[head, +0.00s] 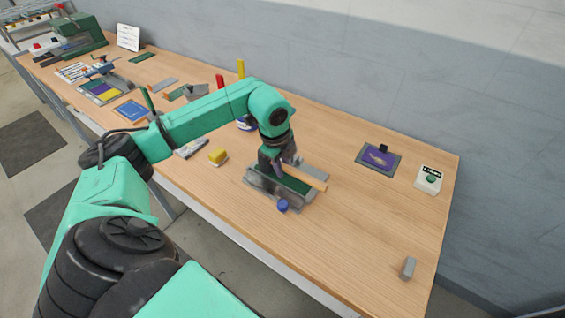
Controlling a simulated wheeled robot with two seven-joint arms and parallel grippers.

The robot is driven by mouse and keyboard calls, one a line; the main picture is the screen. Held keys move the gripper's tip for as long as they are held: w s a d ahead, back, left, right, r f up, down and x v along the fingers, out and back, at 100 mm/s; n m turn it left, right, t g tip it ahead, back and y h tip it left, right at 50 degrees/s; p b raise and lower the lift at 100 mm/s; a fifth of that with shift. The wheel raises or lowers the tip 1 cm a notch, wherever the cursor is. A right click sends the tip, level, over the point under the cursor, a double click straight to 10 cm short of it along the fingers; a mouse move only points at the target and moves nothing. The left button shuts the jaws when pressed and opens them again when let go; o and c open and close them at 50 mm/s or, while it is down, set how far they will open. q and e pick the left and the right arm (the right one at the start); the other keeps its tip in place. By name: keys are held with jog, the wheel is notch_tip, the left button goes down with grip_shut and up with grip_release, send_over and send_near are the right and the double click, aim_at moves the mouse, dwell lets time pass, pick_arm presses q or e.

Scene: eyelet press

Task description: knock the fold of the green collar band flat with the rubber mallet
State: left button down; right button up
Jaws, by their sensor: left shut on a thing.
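The green collar band (294,184) appears as a dark green strip lying along a grey metal fixture (263,184) in the middle of the table. My left gripper (278,165) points down over the back left part of this fixture. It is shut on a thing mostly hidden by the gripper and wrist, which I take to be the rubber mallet. A tan bar (313,179) lies just behind the green strip; I cannot tell whether it is the mallet's handle. The fold, and any contact with it, cannot be made out. My right gripper is out of view.
A blue knob (283,205) is at the fixture's front. The table's right front is mostly clear.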

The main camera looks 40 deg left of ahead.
pick_arm(q)
jog(key=shift+f, duration=0.65)
jog(key=shift+s, duration=0.1)
jog(key=shift+s+r, duration=0.15)
jog(key=shift+r, duration=0.15)
jog(key=shift+r+p, duration=0.85)
jog(key=shift+r, duration=0.55)
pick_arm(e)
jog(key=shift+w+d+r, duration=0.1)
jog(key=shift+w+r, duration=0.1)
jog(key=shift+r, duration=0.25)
pick_arm(q)
jog(key=shift+f, duration=0.1)
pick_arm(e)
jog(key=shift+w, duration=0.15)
pick_arm(q)
jog(key=shift+d, duration=0.1)
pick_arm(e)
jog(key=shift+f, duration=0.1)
